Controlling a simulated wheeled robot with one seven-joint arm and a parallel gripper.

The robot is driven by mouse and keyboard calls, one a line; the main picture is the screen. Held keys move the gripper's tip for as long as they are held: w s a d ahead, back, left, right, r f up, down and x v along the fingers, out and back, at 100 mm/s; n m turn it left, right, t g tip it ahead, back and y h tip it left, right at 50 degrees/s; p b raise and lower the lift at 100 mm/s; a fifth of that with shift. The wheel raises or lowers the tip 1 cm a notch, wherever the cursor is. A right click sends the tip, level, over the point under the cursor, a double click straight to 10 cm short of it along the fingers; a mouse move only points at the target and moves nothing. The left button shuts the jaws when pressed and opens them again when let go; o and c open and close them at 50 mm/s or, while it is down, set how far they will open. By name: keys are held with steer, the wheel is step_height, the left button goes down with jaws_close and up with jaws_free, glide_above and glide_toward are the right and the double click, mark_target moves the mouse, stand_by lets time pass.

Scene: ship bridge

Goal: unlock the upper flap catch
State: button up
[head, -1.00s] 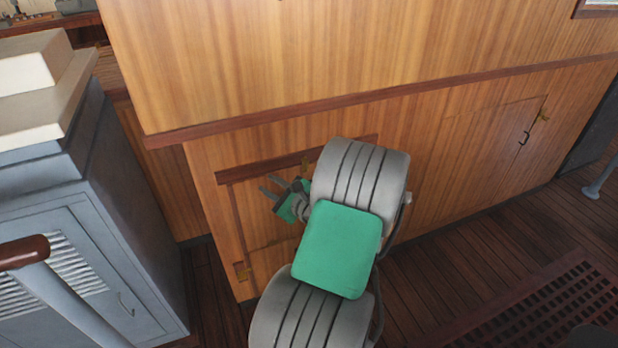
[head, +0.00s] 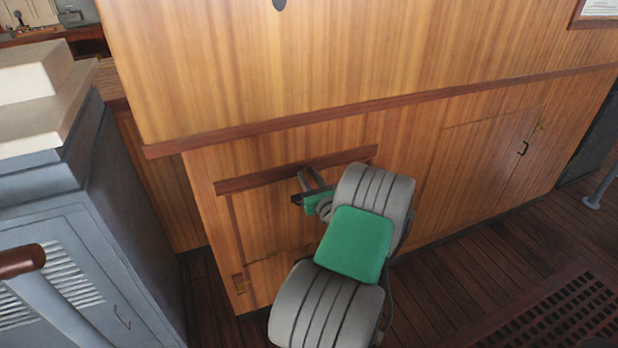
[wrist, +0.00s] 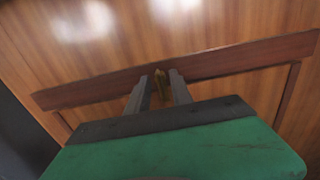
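The upper flap catch (wrist: 161,86) is a small brass piece at the dark wooden rail in the wrist view. My gripper (wrist: 161,80) is open, with one finger to the left and one to the right of the catch. A gap shows between the catch and each finger; I cannot tell how deep the fingers reach around it. In the head view my gripper (head: 312,178) is at the rail above the flap (head: 262,222), and it hides the upper catch. My arm covers the flap's right part.
A grey cabinet (head: 130,230) stands close on the left. A second panel door (head: 490,150) with a dark handle is to the right. A floor grating (head: 570,320) lies at lower right.

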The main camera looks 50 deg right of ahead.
jaws_close()
steer(key=shift+n, duration=0.4)
steer(key=n+b, duration=0.1)
steer(key=n, duration=0.2)
steer(key=shift+f+b, duration=0.1)
steer(key=shift+b, duration=0.2)
steer(key=n+b, duration=0.1)
steer(key=n, duration=0.3)
steer(key=shift+a+b, duration=0.1)
steer(key=shift+b, duration=0.3)
steer(key=n+b, duration=0.1)
steer(key=n, duration=0.1)
steer(key=n+b, duration=0.2)
steer(key=n, duration=0.1)
steer(key=shift+f+n, duration=0.2)
steer(key=shift+n, duration=0.1)
steer(key=shift+n+b, duration=1.9)
steer(key=shift+n, duration=0.4)
